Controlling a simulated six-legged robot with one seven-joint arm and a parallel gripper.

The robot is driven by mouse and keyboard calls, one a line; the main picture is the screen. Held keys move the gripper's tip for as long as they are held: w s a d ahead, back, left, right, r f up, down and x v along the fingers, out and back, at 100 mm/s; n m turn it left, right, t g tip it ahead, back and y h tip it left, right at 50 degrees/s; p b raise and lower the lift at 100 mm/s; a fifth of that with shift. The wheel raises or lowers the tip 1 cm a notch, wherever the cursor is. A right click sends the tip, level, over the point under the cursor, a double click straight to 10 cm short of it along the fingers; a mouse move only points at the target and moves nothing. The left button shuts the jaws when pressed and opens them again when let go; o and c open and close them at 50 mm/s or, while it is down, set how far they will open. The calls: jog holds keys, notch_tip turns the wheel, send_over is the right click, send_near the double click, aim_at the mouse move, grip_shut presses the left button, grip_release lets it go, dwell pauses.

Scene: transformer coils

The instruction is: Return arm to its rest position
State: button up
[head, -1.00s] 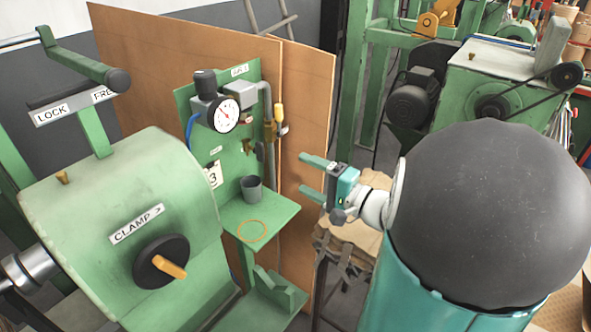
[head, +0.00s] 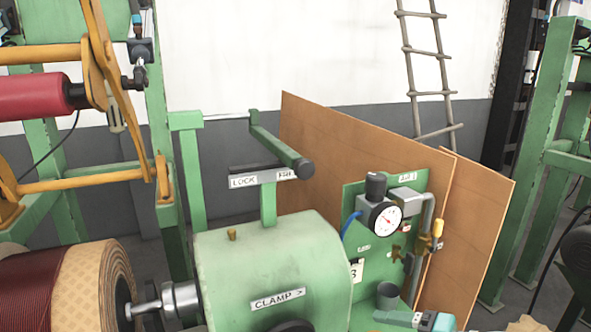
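My gripper (head: 388,322) shows only at the bottom edge of the head view, right of centre. One teal finger and part of the grey and teal gripper body are visible; the other finger and most of the arm are below the frame. The visible finger sits at the upper side of the body, as it did when the fingers stood apart. I see nothing held. It appears just in front of the green gauge panel's lower part, near the grey cup (head: 388,294); whether it touches anything cannot be told.
The green clamp housing (head: 270,265) stands left of my gripper, with a lock lever (head: 280,145) above. The gauge panel (head: 360,200) and brown boards (head: 480,220) stand behind. A wound coil (head: 95,285) is at lower left. A ladder (head: 428,90) leans on the wall.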

jog(key=s+a+f+n+g+h, duration=0.2)
jog(key=s+a+n+g+h, duration=0.15)
jog(key=s+a+g, duration=0.2)
jog(key=s+d+r+n+t+h, duration=0.1)
jog(key=h, duration=0.1)
jog(key=d+r+n+h, duration=0.1)
jog(key=h, duration=0.2)
jog(key=s+d+r+n+t+h, duration=0.1)
jog(key=n+h, duration=0.1)
jog(key=shift+s+d+r+t, duration=0.15)
jog(key=shift+s+r+t, duration=0.15)
jog(key=shift+r+t, duration=0.1)
